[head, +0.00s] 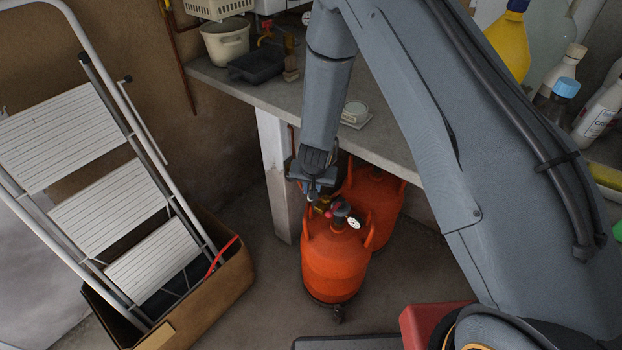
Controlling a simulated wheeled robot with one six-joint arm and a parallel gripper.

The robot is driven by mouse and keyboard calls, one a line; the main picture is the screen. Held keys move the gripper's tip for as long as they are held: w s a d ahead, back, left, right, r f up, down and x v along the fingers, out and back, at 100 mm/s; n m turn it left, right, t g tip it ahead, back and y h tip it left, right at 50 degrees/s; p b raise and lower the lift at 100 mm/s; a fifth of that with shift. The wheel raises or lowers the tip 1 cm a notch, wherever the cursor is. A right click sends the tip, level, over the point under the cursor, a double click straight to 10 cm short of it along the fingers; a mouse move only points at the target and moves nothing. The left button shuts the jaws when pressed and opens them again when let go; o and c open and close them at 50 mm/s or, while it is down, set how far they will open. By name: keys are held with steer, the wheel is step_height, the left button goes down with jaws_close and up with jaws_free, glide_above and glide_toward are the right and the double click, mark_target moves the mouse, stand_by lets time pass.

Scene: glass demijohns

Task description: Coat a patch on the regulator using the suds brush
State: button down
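An orange gas cylinder (333,268) stands upright on the floor in front of the bench. A dark regulator with a red knob and a white round gauge sits on its top (341,210). My gripper (315,194) points down just left of and above the regulator; I cannot tell whether it touches it. Small blue and yellowish bits show at the fingertips. They are too small to say whether they are the suds brush. The fingers are too small and dark to read as open or shut. I cannot make out the brush for certain anywhere else.
A second orange cylinder (378,200) stands close behind, partly under the concrete bench (240,87). A stepladder (85,195) leans in a cardboard box (215,290) at left. Several bottles stand at the upper right. Floor between box and cylinder is clear.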

steer(key=shift+r+p, duration=1.6)
steer(key=shift+p, duration=0.25)
steer(key=shift+w+f+b, duration=0.1)
steer(key=shift+f+b, duration=0.05)
steer(key=shift+b, duration=0.55)
steer(key=b, duration=0.3)
steer(key=shift+d+f, duration=0.1)
steer(key=shift+d, duration=0.15)
steer(key=b, duration=0.3)
steer(key=shift+d+f, duration=0.1)
steer(key=shift+d, duration=0.2)
steer(key=b, duration=0.4)
steer(key=shift+d+y+b, duration=0.25)
steer(key=shift+y+b, duration=0.05)
steer(key=shift+b, duration=0.1)
steer(key=shift+b, duration=0.55)
steer(key=b, duration=0.4)
steer(key=shift+d, duration=0.2)
